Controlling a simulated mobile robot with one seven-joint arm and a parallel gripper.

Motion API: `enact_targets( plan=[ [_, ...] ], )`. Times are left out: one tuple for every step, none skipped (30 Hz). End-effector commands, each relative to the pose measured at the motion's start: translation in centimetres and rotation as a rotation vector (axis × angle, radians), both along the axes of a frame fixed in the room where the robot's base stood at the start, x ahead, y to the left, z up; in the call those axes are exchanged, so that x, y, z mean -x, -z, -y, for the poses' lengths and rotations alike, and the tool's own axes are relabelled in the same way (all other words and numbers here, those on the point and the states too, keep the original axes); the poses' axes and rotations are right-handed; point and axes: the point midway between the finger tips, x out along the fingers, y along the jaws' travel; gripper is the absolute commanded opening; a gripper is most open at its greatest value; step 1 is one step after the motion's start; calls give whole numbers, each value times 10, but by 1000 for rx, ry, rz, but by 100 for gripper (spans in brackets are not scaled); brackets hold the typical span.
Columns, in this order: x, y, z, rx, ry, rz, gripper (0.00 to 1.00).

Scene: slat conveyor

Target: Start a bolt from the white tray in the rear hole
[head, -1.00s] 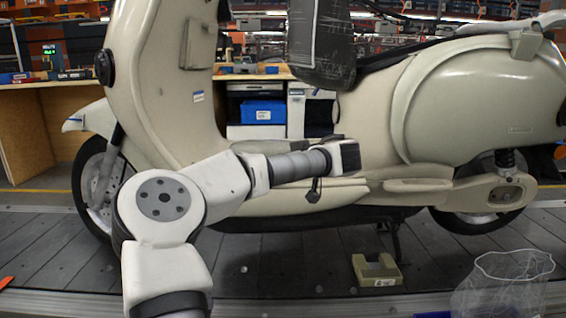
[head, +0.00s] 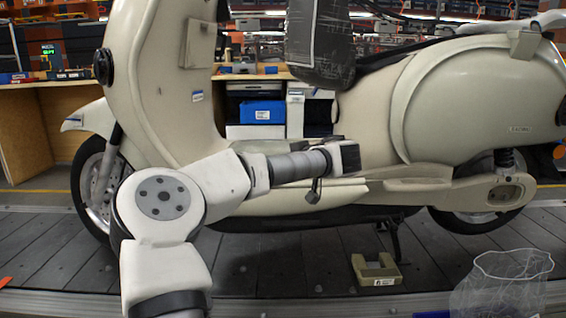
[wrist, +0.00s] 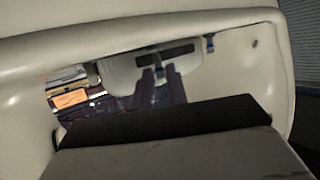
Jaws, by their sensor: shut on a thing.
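The cream scooter (head: 455,110) stands side-on across the head view. My arm reaches to its lower middle; the wrist end hides my fingers there. In the wrist view my gripper (wrist: 160,84) shows as two dark fingers beyond the dark hand body, shut on a small bolt (wrist: 159,74) with a bluish tint, mostly hidden between them. A pale part with a dark slot lies just behind the fingertips. On the cream panel to the right are a small blue-tinted piece (wrist: 210,43), perhaps a bolt, and a small dark hole (wrist: 254,43). I cannot make out the white tray.
A beige notched block (head: 376,271) sits on the slatted floor (head: 280,268) below the scooter. A cream panel edge (wrist: 160,40) arches over my fingers. A blue box (head: 262,112) is on shelving behind.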

Motion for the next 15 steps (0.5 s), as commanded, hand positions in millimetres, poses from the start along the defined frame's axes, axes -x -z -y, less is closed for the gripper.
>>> enact_targets(
  plan=[
    [0,2,0,0,0,0,0],
    [0,2,0,0,0,0,0],
    [0,3,0,0,0,0,0],
    [0,4,0,0,0,0,0],
    [0,4,0,0,0,0,0],
    [0,5,0,0,0,0,0],
    [0,6,0,0,0,0,0],
    [0,6,0,0,0,0,0],
    [0,7,0,0,0,0,0],
    [0,8,0,0,0,0,0],
    [0,8,0,0,0,0,0],
    [0,9,0,0,0,0,0],
    [0,10,0,0,0,0,0],
    [0,10,0,0,1,0,0],
    [0,11,0,0,1,0,0]
  ],
)
